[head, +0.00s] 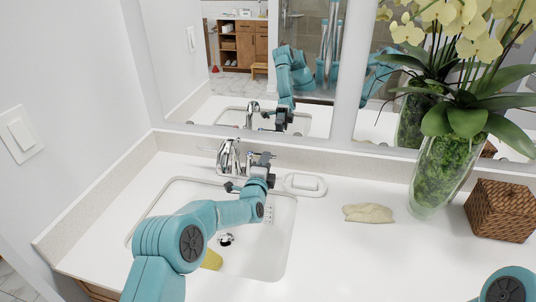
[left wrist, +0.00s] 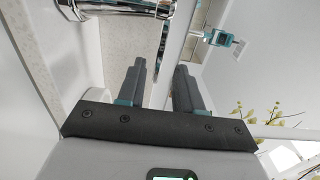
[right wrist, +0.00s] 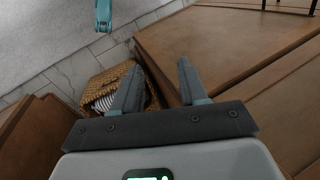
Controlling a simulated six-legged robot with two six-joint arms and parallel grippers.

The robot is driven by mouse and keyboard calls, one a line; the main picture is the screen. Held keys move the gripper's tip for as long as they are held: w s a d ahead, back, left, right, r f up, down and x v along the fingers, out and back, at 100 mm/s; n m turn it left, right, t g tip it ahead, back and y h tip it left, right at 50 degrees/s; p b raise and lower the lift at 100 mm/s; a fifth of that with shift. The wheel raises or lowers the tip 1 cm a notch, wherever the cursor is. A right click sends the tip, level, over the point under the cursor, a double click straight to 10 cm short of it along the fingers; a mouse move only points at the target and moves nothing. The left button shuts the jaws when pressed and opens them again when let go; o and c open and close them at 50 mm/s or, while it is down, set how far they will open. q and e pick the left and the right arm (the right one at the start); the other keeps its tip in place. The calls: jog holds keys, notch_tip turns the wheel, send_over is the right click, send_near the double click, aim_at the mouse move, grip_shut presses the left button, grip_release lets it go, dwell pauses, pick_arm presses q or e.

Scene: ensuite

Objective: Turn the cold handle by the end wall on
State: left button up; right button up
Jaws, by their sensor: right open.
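The chrome faucet (head: 228,156) stands at the back rim of the sink, near the end wall on the left. A thin chrome part on its wall side may be the cold handle, but it is too small to tell how it is turned. My left gripper (head: 256,158) is just right of the faucet. In the left wrist view, its two fingers (left wrist: 160,82) are apart with nothing between them, and the chrome faucet (left wrist: 110,8) lies beyond them at the top left, apart from them. My right gripper (right wrist: 157,82) is open and empty, low before wooden cabinet fronts.
The white sink (head: 270,255) holds a yellow item (head: 212,260). A soap dish (head: 304,184), a beige cloth-like item (head: 368,213), a glass vase (head: 436,180) and a woven box (head: 500,210) stand to the right. The mirror (head: 240,60) rises behind. A basket (right wrist: 105,88) is on the floor.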

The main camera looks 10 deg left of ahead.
pick_arm(q)
jog(key=w, duration=0.2)
jog(key=shift+w+f, duration=0.25)
jog(key=shift+w, duration=0.1)
jog(key=shift+w+r, duration=0.15)
jog(key=shift+w, duration=0.65)
jog(key=shift+s, duration=0.1)
grip_shut()
